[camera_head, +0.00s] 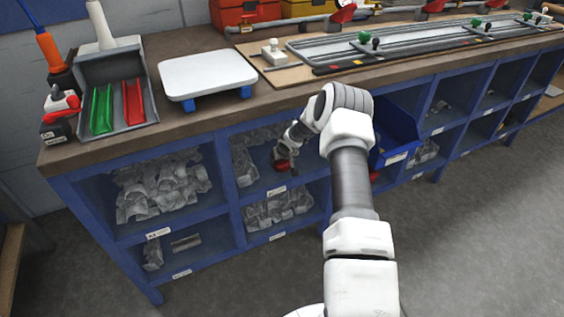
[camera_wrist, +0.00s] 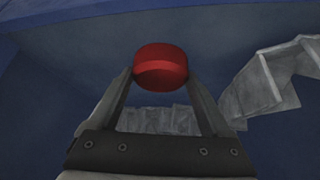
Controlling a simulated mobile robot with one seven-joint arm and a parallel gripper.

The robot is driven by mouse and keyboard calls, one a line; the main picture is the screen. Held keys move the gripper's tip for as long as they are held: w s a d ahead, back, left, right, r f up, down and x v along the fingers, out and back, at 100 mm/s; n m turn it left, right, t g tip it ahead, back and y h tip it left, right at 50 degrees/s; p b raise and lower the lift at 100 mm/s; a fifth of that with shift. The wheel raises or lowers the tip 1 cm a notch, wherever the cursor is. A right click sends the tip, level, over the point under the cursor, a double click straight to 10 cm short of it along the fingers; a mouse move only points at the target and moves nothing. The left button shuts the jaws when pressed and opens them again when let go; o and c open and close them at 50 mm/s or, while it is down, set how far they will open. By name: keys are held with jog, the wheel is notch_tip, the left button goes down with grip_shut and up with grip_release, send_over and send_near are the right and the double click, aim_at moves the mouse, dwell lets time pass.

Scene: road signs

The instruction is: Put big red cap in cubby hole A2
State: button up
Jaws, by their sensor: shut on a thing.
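The big red cap (camera_wrist: 161,66) is held between the two fingertips of my gripper (camera_wrist: 160,75) in the wrist view. In the head view the cap (camera_head: 282,165) shows as a small red shape at the end of my gripper (camera_head: 284,158). My gripper reaches into an upper cubby hole (camera_head: 277,190) of the blue shelf, second column from the left. The cap appears held above the cubby floor. The label below this cubby is too small to read.
Grey crumpled-looking parts (camera_wrist: 265,80) lie in the cubby, to the right and behind the cap in the wrist view. Blue walls and dividers (camera_head: 228,185) close in around my gripper. A blue bin (camera_head: 398,130) stands right of my wrist. A white scale (camera_head: 207,75) sits on the bench top.

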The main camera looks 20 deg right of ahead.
jog(key=shift+f, duration=0.1)
jog(key=o, duration=1.1)
jog(key=shift+s+r, duration=0.15)
jog(key=shift+r, duration=0.35)
jog(key=p+v, duration=0.2)
jog(key=v, duration=0.9)
jog(key=shift+s+p, duration=0.15)
jog(key=shift+p, duration=0.25)
